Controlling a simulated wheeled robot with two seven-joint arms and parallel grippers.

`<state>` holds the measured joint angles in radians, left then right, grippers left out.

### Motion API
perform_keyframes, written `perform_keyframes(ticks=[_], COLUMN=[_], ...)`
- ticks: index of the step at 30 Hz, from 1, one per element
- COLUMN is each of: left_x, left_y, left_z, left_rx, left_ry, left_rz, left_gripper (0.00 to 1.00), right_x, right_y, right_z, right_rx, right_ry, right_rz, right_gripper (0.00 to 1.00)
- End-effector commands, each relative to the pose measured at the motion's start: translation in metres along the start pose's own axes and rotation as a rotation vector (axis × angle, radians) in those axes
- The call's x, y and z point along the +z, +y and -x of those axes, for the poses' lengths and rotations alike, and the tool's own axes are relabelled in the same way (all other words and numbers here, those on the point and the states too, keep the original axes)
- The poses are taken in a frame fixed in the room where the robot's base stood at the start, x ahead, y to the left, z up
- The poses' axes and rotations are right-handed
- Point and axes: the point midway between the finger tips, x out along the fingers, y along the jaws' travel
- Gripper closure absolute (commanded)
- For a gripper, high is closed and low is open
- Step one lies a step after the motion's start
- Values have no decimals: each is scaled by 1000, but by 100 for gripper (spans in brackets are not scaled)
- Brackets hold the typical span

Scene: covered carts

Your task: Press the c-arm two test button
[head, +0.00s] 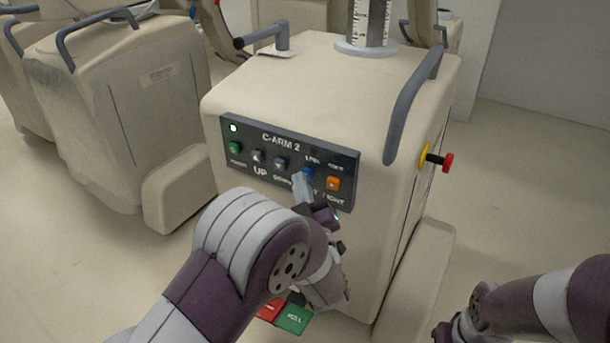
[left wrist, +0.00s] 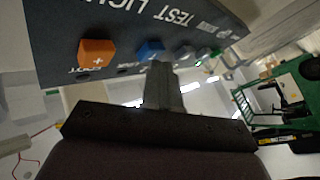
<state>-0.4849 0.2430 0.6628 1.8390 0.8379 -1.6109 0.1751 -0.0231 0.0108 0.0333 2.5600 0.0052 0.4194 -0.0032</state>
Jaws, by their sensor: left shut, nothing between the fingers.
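The C-ARM 2 control panel (head: 290,140) is a dark plate on the front of a beige cart. It carries a green button (head: 234,148), two grey buttons, a blue button (head: 307,173) and an orange button (head: 332,183) in a row. My left gripper (head: 301,183) is shut and empty, its tips in front of the panel just below the blue button and partly over it. In the left wrist view the shut fingers (left wrist: 162,80) point toward the blue button (left wrist: 150,50), with the orange button (left wrist: 96,53) beside it. Contact cannot be told. My right gripper's fingers are not seen.
The cart (head: 300,85) has a grey side handle (head: 410,105) and a red knob (head: 447,162) on its right side. Red and green cards (head: 293,319) show below my left wrist. Another covered cart (head: 125,105) stands at left. Floor at right is clear.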

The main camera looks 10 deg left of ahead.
Motion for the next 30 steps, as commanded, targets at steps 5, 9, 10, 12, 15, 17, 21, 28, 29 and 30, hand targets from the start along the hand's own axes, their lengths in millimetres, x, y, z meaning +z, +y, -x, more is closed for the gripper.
perform_keyframes(ticks=[5,9,10,12,15,17,21,28,29,30], left_x=[1,2,2,3,3,3,2,-3,-4,-5], left_y=[1,2,2,2,2,3,2,-2,-3,-4], left_z=[-2,-3,-3,-4,-4,-4,-3,4,5,6], left_rx=[0,0,0,0,0,0,0,0,0,0], left_ry=[0,0,0,0,0,0,0,-1,-1,-1], left_rz=[1,0,0,0,0,0,0,-1,-1,0], left_gripper=[100,100,100,100,100,100,100,100,100,100], right_x=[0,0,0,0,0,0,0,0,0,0], right_y=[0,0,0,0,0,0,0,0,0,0], right_z=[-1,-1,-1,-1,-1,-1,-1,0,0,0], right_rx=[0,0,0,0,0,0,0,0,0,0], right_ry=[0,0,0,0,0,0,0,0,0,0], right_rz=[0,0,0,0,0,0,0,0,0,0], right_gripper=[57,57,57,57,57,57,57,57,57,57])
